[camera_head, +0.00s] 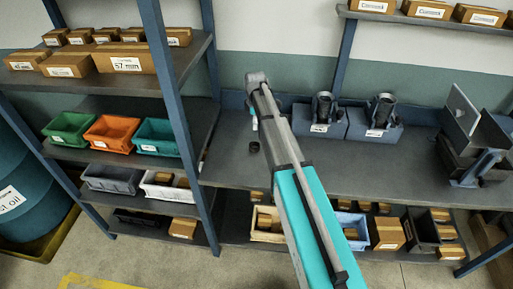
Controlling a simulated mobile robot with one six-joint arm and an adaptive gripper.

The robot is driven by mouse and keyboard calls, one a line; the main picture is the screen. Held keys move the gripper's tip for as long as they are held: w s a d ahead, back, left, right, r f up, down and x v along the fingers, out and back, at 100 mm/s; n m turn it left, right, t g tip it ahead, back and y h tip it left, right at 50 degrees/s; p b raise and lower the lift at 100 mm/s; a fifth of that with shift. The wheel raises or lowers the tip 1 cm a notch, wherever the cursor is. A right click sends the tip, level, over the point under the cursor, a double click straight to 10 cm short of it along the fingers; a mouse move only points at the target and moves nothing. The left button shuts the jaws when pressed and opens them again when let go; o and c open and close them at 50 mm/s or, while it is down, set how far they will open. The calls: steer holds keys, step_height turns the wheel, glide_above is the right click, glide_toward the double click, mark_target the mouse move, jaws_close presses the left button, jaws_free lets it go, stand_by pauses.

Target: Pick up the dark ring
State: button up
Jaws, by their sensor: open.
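A small dark round piece (254,147), which looks like the dark ring, sits on the grey workbench (345,175), just left of my arm. It is too small to make out a hole. My arm reaches up across the middle of the view, above the bench. A small white and teal part of my wrist shows just behind the dark piece. My gripper is hidden behind my arm, so its fingers and their place relative to the ring cannot be seen.
Two grey-blue holders (373,130) with dark machine parts stand at the bench's back. A dark metal machine (478,150) stands at the right. A shelf with boxes and an orange bin (111,134) is on the left. Bare bench lies right of my arm.

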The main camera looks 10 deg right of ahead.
steer(key=shift+f, duration=0.2)
steer(key=b, duration=0.9)
glide_above(254, 144)
steer(key=s, duration=0.3)
steer(key=f, duration=0.8)
steer(key=shift+w+f, duration=0.1)
steer(key=shift+w, duration=0.15)
steer(key=shift+f, duration=0.15)
steer(key=shift+a+f+b, duration=0.1)
steer(key=shift+f+b, duration=2.3)
steer(key=shift+f, duration=0.1)
steer(key=c, duration=1.1)
steer(key=shift+r, duration=0.15)
